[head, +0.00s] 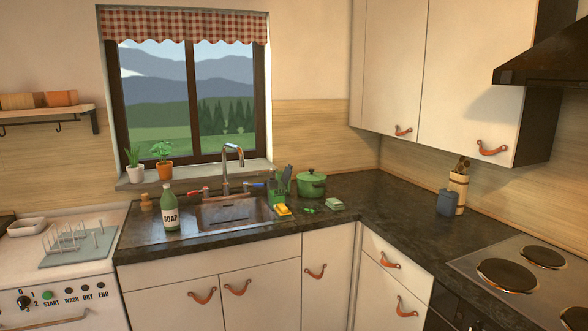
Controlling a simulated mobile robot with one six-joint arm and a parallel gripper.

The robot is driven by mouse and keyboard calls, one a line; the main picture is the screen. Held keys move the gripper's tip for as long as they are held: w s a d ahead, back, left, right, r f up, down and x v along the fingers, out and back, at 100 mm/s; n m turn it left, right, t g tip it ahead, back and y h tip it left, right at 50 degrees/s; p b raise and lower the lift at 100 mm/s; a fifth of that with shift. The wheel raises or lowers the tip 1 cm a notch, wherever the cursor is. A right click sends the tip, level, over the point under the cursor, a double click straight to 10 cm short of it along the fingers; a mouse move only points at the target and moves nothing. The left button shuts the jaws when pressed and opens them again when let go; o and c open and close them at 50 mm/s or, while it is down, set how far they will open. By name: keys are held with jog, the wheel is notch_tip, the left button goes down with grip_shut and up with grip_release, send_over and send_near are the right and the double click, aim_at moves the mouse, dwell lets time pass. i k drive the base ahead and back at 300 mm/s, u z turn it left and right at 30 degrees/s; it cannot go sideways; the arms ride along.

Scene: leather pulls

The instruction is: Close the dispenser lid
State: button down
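My gripper is not in this view. I cannot make out a dispenser lid anywhere in the head view. A white appliance (75,297) at the lower left has a knob and the labels START, WASH, DRY and END, with a green light by START. Only the top of its front shows, and its inside is not visible. A green bottle labelled SOAP (171,208) stands upright on the counter left of the sink.
A wire rack on a grey mat (92,256) sits on the appliance top. The dark counter (375,215) holds the sink (233,213), a green pot (311,183) and small green items. A hob (520,277) lies at right. The cabinets below are shut.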

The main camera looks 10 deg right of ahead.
aim_at(287, 174)
jog(key=u, duration=0.1)
jog(key=i, duration=1)
jog(key=z, duration=0.25)
